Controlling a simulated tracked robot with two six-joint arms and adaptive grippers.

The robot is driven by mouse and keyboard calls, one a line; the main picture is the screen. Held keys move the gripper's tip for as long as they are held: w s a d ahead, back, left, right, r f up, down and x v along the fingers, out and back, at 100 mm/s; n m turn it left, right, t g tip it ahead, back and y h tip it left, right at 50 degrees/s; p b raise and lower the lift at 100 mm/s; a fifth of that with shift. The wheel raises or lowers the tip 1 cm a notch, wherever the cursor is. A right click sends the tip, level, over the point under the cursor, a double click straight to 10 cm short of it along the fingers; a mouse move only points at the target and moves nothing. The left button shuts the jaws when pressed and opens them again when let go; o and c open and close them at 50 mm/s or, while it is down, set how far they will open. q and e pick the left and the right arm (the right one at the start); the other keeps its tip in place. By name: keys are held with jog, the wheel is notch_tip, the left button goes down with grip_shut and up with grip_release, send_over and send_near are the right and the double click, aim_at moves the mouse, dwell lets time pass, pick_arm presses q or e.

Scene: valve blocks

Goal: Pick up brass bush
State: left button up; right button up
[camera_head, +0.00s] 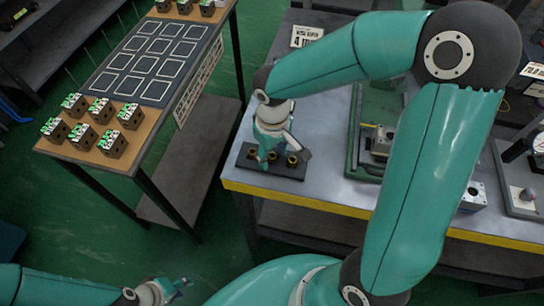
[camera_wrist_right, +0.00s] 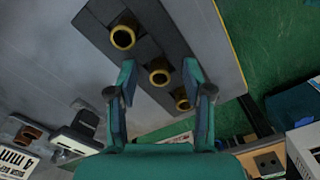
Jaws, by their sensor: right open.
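Several small brass bushes stand in a row on a dark rack (camera_head: 277,171) near the left end of the grey bench. In the right wrist view there are an upper-left bush (camera_wrist_right: 123,37), a middle bush (camera_wrist_right: 159,76) and a lower-right bush (camera_wrist_right: 182,99). My right gripper (camera_head: 283,153) is open over the rack. In the wrist view its fingers (camera_wrist_right: 160,66) are spread on either side of the middle bush, with nothing held; whether they touch it I cannot tell. My left gripper (camera_head: 184,288) is low at the lower left, away from the bench; its jaws are too small to judge.
A side table (camera_head: 62,148) at left carries several valve blocks (camera_head: 112,143) and a dark mat (camera_head: 151,87) with white outlined squares. A green fixture (camera_head: 355,150) stands right of the rack. My right arm hides part of the bench. A yellow edge (camera_head: 300,201) runs along the bench front.

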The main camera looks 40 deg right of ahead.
grip_shut()
jog(key=shift+r, duration=0.1)
